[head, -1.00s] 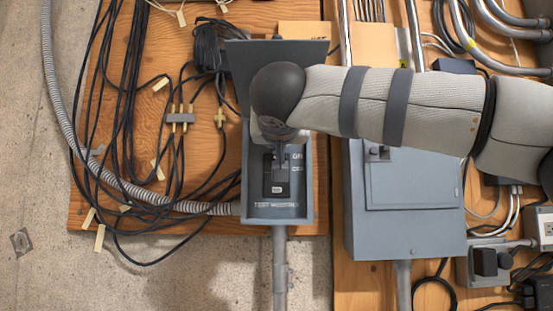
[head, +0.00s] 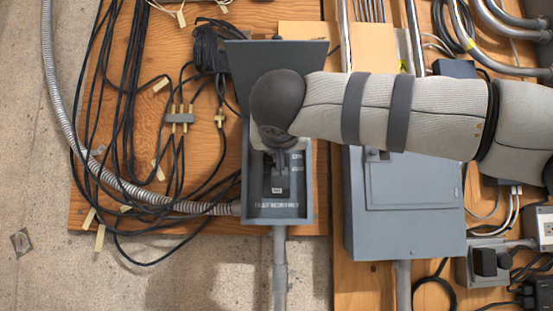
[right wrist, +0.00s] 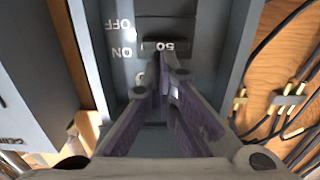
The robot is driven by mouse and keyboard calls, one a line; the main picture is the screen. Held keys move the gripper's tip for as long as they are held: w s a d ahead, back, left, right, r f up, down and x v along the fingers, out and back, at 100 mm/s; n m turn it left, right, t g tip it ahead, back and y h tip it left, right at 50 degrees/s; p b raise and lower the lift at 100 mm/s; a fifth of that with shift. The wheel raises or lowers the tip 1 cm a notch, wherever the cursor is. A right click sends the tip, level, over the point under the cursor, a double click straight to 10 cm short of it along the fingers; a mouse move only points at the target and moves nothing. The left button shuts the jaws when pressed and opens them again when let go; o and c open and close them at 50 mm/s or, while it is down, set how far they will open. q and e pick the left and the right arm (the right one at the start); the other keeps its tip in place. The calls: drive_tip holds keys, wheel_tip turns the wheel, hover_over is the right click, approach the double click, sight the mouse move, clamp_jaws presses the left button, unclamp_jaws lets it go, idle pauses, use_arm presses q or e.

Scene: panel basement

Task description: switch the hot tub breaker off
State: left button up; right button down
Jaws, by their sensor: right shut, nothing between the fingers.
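The hot tub breaker (head: 278,187) is a black module with a small white label, set in a narrow grey box (head: 247,190) whose lid is swung up. In the right wrist view its dark handle (right wrist: 170,45) is marked 50 and sits level with the ON lettering; the OFF lettering is farther up that picture. My right gripper (head: 281,170) is inside the box, pointing at the breaker. In the right wrist view its fingertips (right wrist: 160,68) are together and empty, right at the handle; whether they touch it I cannot tell. My forearm covers the box's upper part.
A larger grey panel box (head: 415,225) stands close on the right. Black cables (head: 125,110) hang on the plywood at left, with a flexible conduit (head: 60,105). The narrow box's side walls leave little room around the gripper.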

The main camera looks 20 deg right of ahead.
drive_tip(key=shift+w+f, duration=0.15)
drive_tip(key=shift+f, duration=0.25)
drive_tip(key=shift+r, duration=0.25)
drive_tip(key=v, duration=0.7)
idle(0.4)
drive_tip(key=shift+r, duration=0.1)
